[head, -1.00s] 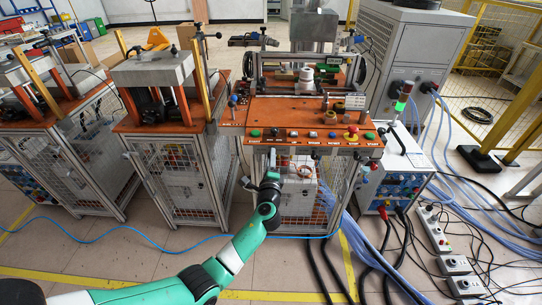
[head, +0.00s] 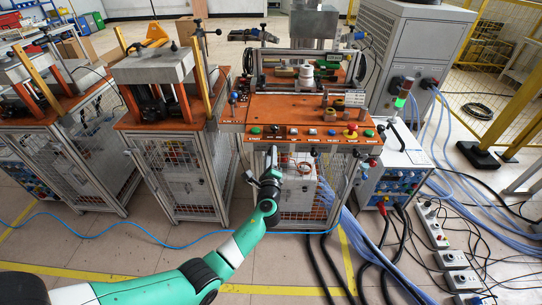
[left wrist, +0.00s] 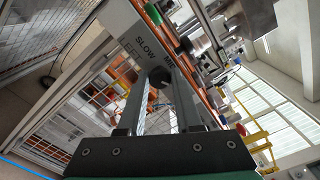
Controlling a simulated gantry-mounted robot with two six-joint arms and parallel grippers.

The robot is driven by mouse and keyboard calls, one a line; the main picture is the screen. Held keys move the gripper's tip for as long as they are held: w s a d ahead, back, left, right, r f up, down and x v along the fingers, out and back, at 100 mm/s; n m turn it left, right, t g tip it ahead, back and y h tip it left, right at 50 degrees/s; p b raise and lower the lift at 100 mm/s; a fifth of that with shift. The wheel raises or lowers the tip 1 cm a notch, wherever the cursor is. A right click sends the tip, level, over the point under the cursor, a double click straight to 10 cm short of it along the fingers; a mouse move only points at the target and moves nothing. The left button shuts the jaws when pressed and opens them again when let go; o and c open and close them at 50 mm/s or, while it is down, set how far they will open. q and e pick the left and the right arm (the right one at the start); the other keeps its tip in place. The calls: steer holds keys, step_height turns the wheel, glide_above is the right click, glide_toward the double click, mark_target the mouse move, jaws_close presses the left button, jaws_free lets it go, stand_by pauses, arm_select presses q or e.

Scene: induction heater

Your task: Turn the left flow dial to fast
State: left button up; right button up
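The left flow dial (left wrist: 159,77) is a dark knob on a pale panel (left wrist: 124,32) in the left wrist view. No "fast" mark is readable. My left gripper (left wrist: 162,88) points at the dial. Its two grey fingers are apart, one on each side of the knob in the picture; I cannot tell whether they touch it. In the head view my left gripper (head: 271,156) is just below the front of the orange-topped bench, and the dial cannot be made out. My right gripper is not in view.
The induction heater bench (head: 285,108) has a row of push buttons along its front, with a red emergency button (head: 350,134). A wire-mesh machine cabinet (head: 175,180) stands to the left. A control box (head: 395,175) and blue cables (head: 350,235) are on the right.

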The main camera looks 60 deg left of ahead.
arm_select(q)
steer(key=o, duration=0.4)
steer(key=p+v, duration=0.4)
steer(key=v, duration=0.7)
steer(key=shift+s+d, duration=0.15)
steer(key=shift+d, duration=0.15)
